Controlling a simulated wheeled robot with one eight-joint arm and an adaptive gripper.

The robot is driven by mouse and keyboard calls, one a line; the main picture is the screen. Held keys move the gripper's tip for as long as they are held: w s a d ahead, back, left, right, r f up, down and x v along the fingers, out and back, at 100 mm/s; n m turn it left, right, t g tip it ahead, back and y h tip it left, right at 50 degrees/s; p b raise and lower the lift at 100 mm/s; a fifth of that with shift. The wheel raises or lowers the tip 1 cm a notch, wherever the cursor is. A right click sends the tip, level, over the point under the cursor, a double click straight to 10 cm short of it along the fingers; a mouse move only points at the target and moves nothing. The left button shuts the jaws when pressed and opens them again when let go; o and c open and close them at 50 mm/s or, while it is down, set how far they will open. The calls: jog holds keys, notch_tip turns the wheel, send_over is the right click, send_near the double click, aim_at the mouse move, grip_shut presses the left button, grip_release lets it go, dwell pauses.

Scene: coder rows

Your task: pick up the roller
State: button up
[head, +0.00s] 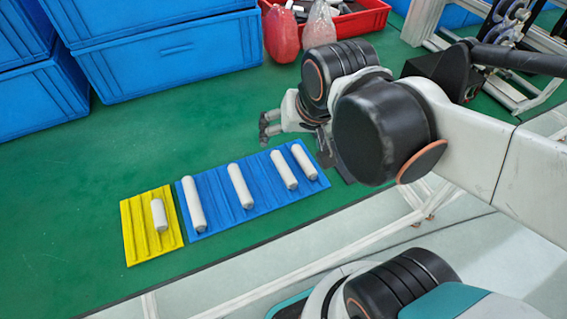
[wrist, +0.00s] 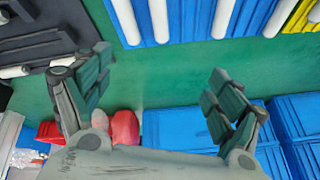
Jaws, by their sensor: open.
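Several white rollers lie in the grooves of a blue ridged mat, among them a long one at its left end (head: 193,205), a middle one (head: 240,186) and two at the right (head: 284,170) (head: 304,161). A shorter white roller (head: 159,214) lies on the yellow ridged mat (head: 134,243). My gripper (head: 268,128) is open and empty, above the floor beyond the blue mat's far edge. In the wrist view my gripper (wrist: 158,75) has its fingers spread wide, with nothing between them. White rollers (wrist: 159,20) (wrist: 223,20) show at the top of that view, apart from the fingers.
Blue crates (head: 170,55) stand at the back left. A red bin (head: 350,20) with red and pale bags (head: 281,35) stands behind my gripper. A dark tray (wrist: 40,45) with white rollers shows at the wrist view's left. Green floor (head: 60,160) is clear left of the mats.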

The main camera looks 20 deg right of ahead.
jog(key=w+m+g+p, duration=0.1)
jog(key=m+p, duration=0.1)
jog(key=m, duration=0.1)
jog(key=m+g+p, duration=0.3)
jog(key=m+g, duration=0.2)
jog(key=m, duration=0.6)
send_over(286, 165)
notch_tip(286, 165, down, 10)
jog(key=shift+r, duration=0.15)
jog(key=shift+d+f+b, duration=0.15)
jog(key=shift+f+b, duration=1.6)
jog(key=shift+f, duration=0.95)
jog(key=shift+r, duration=0.1)
jog(key=c, duration=0.8)
